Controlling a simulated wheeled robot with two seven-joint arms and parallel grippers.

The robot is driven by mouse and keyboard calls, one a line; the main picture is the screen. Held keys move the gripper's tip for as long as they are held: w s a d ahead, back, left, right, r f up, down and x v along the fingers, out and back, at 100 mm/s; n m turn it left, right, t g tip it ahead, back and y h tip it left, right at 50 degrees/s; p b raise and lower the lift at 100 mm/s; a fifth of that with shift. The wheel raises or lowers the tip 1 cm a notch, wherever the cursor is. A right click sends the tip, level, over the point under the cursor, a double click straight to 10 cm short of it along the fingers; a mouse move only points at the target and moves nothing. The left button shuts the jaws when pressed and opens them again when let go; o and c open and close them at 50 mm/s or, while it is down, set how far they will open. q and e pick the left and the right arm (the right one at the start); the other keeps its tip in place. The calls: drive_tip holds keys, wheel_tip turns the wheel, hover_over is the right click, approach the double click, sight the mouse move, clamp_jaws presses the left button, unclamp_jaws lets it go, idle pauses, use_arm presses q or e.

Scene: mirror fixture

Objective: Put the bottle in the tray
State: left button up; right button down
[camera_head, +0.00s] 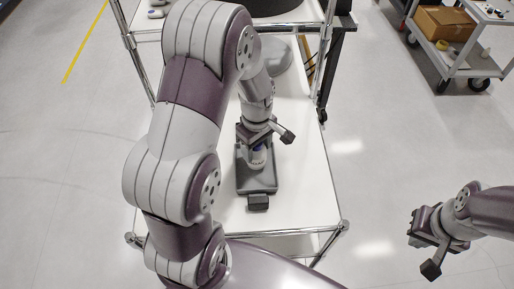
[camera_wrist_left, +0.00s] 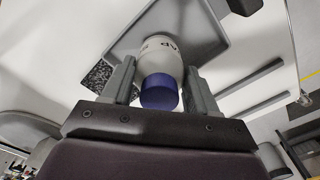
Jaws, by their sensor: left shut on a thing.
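A white bottle with a blue cap (camera_wrist_left: 160,92) is between the fingers of my left gripper (camera_wrist_left: 158,85) in the left wrist view. The gripper is shut on it near the cap. In the head view the bottle (camera_head: 258,162) shows partly below my left gripper (camera_head: 258,146), over the dark grey tray (camera_head: 256,186). The tray's flat floor and raised rim (camera_wrist_left: 212,28) are behind the bottle in the wrist view. I cannot tell whether the bottle's base touches the tray. My right gripper (camera_head: 426,250) is off to the right, over the floor, away from the table.
The tray lies on a white table (camera_head: 300,190) with metal rails. A dark block (camera_head: 258,202) is at the tray's near end. A grey round object (camera_head: 280,58) stands farther back. A cart with a cardboard box (camera_head: 443,24) is at the far right.

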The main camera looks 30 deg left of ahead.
use_arm(q)
drive_tip(key=shift+s+f, duration=0.15)
drive_tip(key=shift+f, duration=0.5)
drive_tip(key=shift+s+f, duration=0.2)
drive_tip(key=shift+f, duration=0.15)
drive_tip(key=shift+s, duration=0.2)
drive_tip(key=shift+w+f, duration=0.2)
drive_tip(key=shift+f, duration=0.1)
drive_tip(key=o, duration=1.1)
drive_tip(key=shift+r, duration=0.1)
use_arm(e)
drive_tip(key=shift+s+r, duration=0.35)
drive_tip(key=shift+r, duration=0.15)
use_arm(q)
drive_tip(key=shift+s, duration=0.1)
use_arm(e)
drive_tip(key=shift+s, duration=0.1)
